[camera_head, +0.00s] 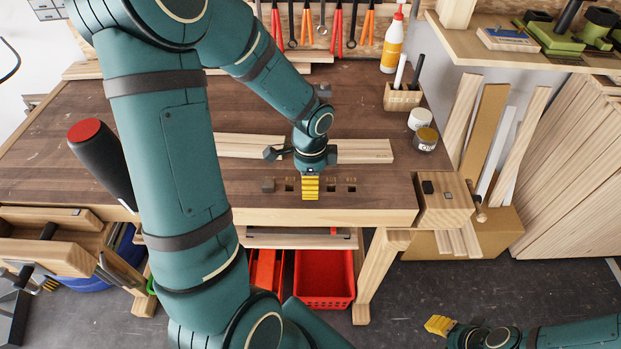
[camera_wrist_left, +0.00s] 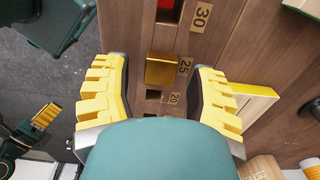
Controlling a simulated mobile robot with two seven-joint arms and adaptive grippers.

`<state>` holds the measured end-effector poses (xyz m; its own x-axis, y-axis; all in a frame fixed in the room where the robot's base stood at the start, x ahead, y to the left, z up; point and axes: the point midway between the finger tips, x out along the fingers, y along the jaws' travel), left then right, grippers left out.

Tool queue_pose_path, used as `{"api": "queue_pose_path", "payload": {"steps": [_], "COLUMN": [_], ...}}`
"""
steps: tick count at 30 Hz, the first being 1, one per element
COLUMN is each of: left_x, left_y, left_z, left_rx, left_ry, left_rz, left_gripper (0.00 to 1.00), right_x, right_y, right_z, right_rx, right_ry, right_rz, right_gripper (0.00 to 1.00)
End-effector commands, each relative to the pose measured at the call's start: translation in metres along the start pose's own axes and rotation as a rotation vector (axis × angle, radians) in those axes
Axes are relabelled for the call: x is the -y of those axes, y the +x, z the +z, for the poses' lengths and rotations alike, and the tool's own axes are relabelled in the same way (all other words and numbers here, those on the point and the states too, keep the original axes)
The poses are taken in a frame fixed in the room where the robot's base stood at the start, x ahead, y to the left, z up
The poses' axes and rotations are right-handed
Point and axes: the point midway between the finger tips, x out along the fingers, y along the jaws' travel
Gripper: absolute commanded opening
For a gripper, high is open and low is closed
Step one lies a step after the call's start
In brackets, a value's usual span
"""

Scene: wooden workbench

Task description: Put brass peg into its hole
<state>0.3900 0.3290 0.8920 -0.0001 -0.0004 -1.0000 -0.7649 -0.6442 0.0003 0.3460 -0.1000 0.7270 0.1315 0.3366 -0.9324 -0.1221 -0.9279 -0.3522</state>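The brass peg (camera_wrist_left: 161,70) is a square, shiny gold block in the left wrist view, at the spot labelled 25 on the dark bench top. How deep it sits there cannot be told. My left gripper (camera_head: 311,187) points down at the bench's front edge and hides the peg in the head view. In the left wrist view its yellow fingers (camera_wrist_left: 158,100) are open on either side of the peg, with gaps. A square hole (camera_wrist_left: 153,95) shows by label 20. My right gripper (camera_head: 440,325) is low at the right, away from the bench; its finger gap is unclear.
Pale planks (camera_head: 365,151) lie behind my left gripper. A pen holder (camera_head: 402,98), jars (camera_head: 426,138) and a glue bottle (camera_head: 393,45) stand at the right.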

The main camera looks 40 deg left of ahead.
Motion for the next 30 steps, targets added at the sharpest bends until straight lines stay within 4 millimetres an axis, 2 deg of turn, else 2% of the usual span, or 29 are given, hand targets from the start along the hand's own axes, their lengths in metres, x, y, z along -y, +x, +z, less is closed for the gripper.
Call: {"api": "queue_pose_path", "payload": {"steps": [8,11,21,25,30], "left_x": [0.001,0.001,0.001,0.001,0.000], "left_y": [-0.008,-0.022,-0.090,-0.108,-0.119], "left_z": [0.000,0.000,0.000,0.000,0.000], "left_rx": [0.000,-0.001,-0.002,-0.001,-0.001], "left_ry": [0.000,-0.002,-0.001,0.000,0.000], "left_rz": [-0.002,-0.004,-0.005,-0.004,-0.001], "left_gripper": [0.57,0.57,0.57,0.57,0.57], "right_x": [0.000,0.000,0.000,0.000,0.000], "right_y": [0.000,0.000,0.000,0.000,0.000], "right_z": [0.000,0.000,0.000,0.000,0.000], "right_rx": [0.000,0.000,0.000,0.000,0.000], "right_ry": [0.000,0.000,0.000,0.000,0.000], "right_rz": [0.000,0.000,0.000,0.000,0.000], "right_gripper": [0.47,0.47,0.47,0.47,0.47]}}
